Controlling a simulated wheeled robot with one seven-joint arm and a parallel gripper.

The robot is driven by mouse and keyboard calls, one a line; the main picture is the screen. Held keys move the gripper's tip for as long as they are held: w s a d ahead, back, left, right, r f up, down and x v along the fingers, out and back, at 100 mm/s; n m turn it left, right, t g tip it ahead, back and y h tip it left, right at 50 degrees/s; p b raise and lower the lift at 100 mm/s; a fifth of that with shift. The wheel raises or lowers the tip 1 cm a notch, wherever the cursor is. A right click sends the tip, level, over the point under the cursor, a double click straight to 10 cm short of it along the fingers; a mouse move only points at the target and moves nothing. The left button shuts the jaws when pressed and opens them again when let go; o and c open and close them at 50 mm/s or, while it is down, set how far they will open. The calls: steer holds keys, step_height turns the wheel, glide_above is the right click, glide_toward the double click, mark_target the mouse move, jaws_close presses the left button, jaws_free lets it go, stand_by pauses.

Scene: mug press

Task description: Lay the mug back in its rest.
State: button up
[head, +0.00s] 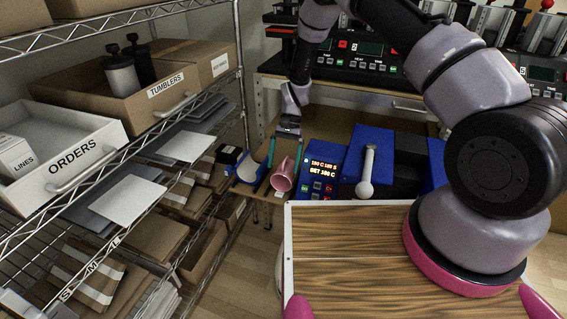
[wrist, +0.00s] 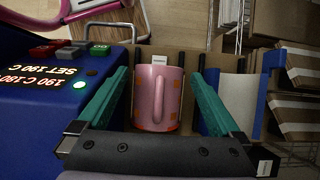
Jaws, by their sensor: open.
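The pink mug (head: 282,178) with orange squares is beside the blue press box, over the brown bench top. In the wrist view the mug (wrist: 158,100) lies between the two teal fingers, its handle toward the lens. My gripper (wrist: 158,76) is open around it, with a gap visible on both sides. In the head view my gripper (head: 281,165) reaches down over the mug from behind. Dark upright pieces stand on either side of the mug in the wrist view; I cannot tell whether they are its rest, or whether the mug touches it.
The blue press box (head: 322,172) with a lit display stands close right of the mug. A blue holder with a pale curved face (head: 248,170) is close left. A wire shelf (head: 130,170) with boxes fills the left. A wood-topped surface (head: 345,245) is in front.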

steer(key=shift+r, duration=4)
steer(key=shift+w+r, duration=0.1)
steer(key=shift+r, duration=0.1)
steer(key=d+r+t, duration=0.2)
steer(key=d+r, duration=0.2)
steer(key=r, duration=0.5)
steer(key=d+r+t+y, duration=0.15)
steer(key=d+r, duration=0.25)
steer(key=r, duration=0.5)
steer(key=d+r+t, duration=0.2)
steer(key=d+r, duration=0.2)
steer(key=r, duration=0.6)
steer(key=s+d+r+t, duration=0.3)
steer(key=s+d+r, duration=0.3)
steer(key=s, duration=0.4)
steer(key=s+d+r+t+h, duration=0.1)
steer(key=s+d+r+t, duration=0.3)
steer(key=s+d+r, duration=0.3)
steer(key=s, duration=0.3)
steer(key=shift+r, duration=0.35)
